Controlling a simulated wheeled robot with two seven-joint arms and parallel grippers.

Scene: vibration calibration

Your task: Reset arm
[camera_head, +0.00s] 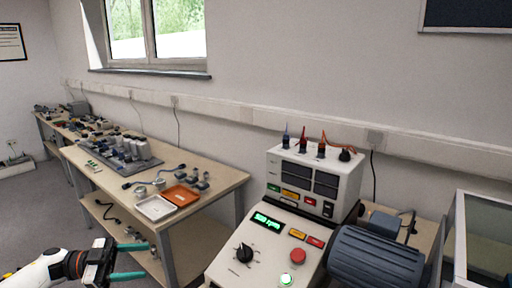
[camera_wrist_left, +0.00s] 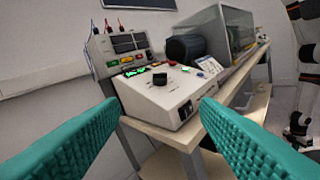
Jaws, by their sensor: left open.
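My left gripper (camera_head: 131,261) comes in at the lower left of the head view, in front of the workbench, with its teal fingers apart and nothing between them. In the left wrist view its two teal fingers (camera_wrist_left: 160,135) spread wide at the left and right, also empty. Beyond them stands the calibration console (camera_wrist_left: 160,92), with a black knob and lit green displays. The console also shows in the head view (camera_head: 225,262), to the right of my left gripper and apart from it. My right gripper is not seen in the head view.
A long workbench (camera_head: 222,178) runs along the left wall with a white tray (camera_head: 154,208), an orange tray (camera_head: 180,195) and several small parts. A dark motor (camera_head: 375,258) and a glass-sided case (camera_head: 487,240) stand right of the console. Floor shows at the left.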

